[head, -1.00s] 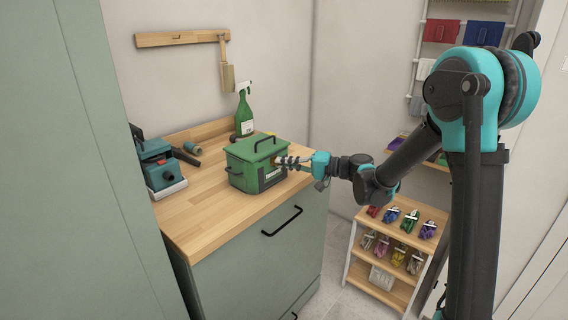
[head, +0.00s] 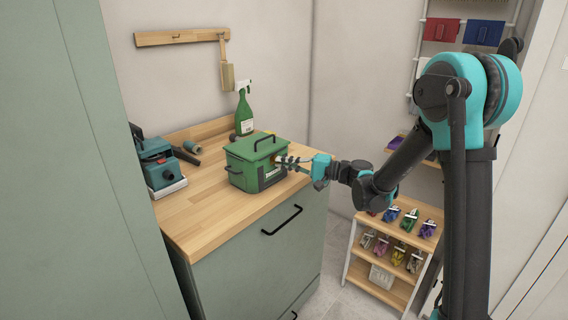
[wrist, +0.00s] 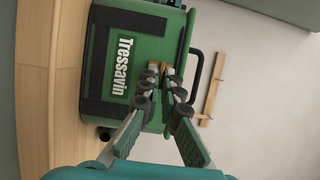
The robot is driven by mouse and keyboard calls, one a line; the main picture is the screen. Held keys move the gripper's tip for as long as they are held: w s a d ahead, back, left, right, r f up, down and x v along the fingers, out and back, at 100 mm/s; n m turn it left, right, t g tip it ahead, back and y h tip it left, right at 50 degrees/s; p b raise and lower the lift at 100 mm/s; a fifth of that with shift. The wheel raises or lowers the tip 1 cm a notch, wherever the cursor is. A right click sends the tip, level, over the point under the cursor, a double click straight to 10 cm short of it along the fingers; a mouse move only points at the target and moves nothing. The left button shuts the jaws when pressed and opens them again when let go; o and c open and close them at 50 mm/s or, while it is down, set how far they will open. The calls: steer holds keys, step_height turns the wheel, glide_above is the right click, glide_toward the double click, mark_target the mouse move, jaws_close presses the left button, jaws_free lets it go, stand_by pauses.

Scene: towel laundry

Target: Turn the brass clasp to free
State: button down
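A green box (head: 243,170) with a black handle on its lid stands upright on the wooden counter. In the wrist view the box (wrist: 152,52) appears turned sideways, with a dark label reading "Tressavin". The brass clasp (wrist: 163,68) is a small yellowish piece at the seam by the lid, mostly hidden by my fingertips. My gripper (head: 281,161) reaches in from the right to the front of the box. In the wrist view my gripper (wrist: 160,76) has its fingertips close together on either side of the clasp, seemingly pinching it. The clasp's exact angle is hard to tell.
A green spray bottle (head: 244,112) stands behind the box. A teal power tool (head: 157,163) and a small cylindrical tool (head: 191,147) lie to the left. The counter front (head: 205,217) is bare. A low shelf (head: 391,262) with several coloured items stands at right.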

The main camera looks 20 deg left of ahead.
steer(key=c, duration=1.7)
jaws_free()
steer(key=shift+c, duration=0.2)
steer(key=d, duration=1.2)
steer(key=shift+f, duration=0.1)
steer(key=s+d+f+t+h, duration=0.1)
steer(key=s+d+f+h, duration=0.5)
steer(key=d, duration=0.5)
steer(key=s+d+f+t+h, duration=0.1)
steer(key=s+d+f+h, duration=0.5)
steer(key=d, duration=0.5)
steer(key=s+d+f+t+h, duration=0.1)
steer(key=s+d+f+h, duration=0.5)
steer(key=d, duration=0.5)
steer(key=shift+s+t, duration=0.4)
steer(key=shift+s, duration=0.3)
